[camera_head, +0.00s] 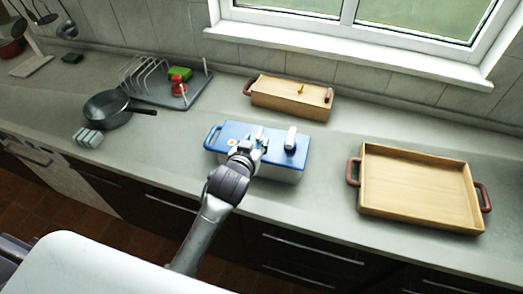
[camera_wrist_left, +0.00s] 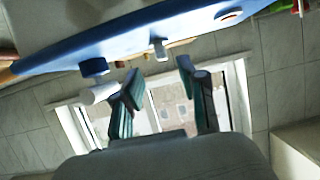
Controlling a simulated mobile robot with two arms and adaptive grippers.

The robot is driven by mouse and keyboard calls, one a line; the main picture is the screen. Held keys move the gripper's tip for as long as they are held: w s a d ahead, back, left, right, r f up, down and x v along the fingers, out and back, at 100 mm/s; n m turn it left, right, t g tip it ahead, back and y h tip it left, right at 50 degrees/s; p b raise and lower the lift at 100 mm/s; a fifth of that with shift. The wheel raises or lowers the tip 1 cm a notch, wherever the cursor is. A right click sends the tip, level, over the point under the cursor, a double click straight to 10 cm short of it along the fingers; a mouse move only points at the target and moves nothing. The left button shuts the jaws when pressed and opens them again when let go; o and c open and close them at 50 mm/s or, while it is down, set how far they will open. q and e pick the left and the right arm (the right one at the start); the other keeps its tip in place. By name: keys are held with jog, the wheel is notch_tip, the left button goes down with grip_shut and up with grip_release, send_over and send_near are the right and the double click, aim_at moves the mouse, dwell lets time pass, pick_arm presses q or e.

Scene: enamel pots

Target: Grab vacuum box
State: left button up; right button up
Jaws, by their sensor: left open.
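The vacuum box, with a blue lid (camera_head: 272,153) and a pale body, stands on the counter in the middle of the head view. In the left wrist view the blue lid (camera_wrist_left: 110,43) crosses the top. A small white tab (camera_wrist_left: 160,48) on it lies between and just beyond the open fingertips (camera_wrist_left: 160,78). Contact cannot be told. My right gripper is out of view.
A wooden tray (camera_head: 415,190) with red handles lies to the right. A wooden box (camera_head: 290,96) stands behind the vacuum box, near the window. A dark pan (camera_head: 106,107), a dish rack (camera_head: 160,85) and a striped block (camera_head: 88,137) are on the left. Bare counter separates these.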

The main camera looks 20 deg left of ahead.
aim_at(258, 137)
pick_arm(q)
jog(key=shift+w+f, duration=0.15)
jog(key=shift+w, duration=0.15)
jog(key=p+x, duration=0.1)
jog(key=x, duration=0.2)
jog(key=shift+a+f, duration=0.2)
jog(key=shift+f, duration=0.05)
jog(key=shift+w+f+p, duration=0.3)
jog(key=shift+w, duration=0.25)
jog(key=shift+s, duration=0.1)
jog(key=shift+c, duration=0.6)
grip_shut()
jog(key=shift+r, duration=0.1)
